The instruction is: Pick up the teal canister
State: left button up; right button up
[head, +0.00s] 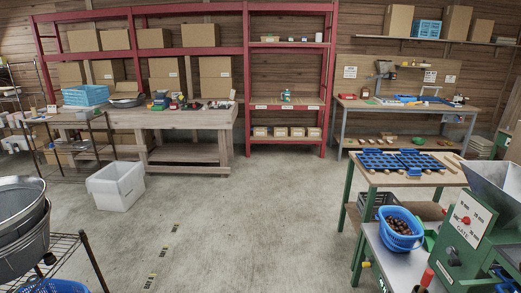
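A small teal canister (286,95) appears to stand upright on the middle board of the red shelving unit at the back wall. It is far off and small, so its details are hard to tell. Nothing tall stands close around it on that board. Neither my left gripper nor my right gripper is in view.
The concrete floor is open through the middle up to the red shelf (247,80). A white bin (116,190) stands left, before a wooden workbench (190,118). At right are a table with blue trays (400,161), a blue basket (399,239) and a green machine (470,225).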

aim_at(287, 93)
jog(key=u, duration=0.05)
jog(key=i, duration=5.85)
jog(key=z, duration=0.15)
jog(key=i, duration=3.65)
jog(key=z, duration=0.15)
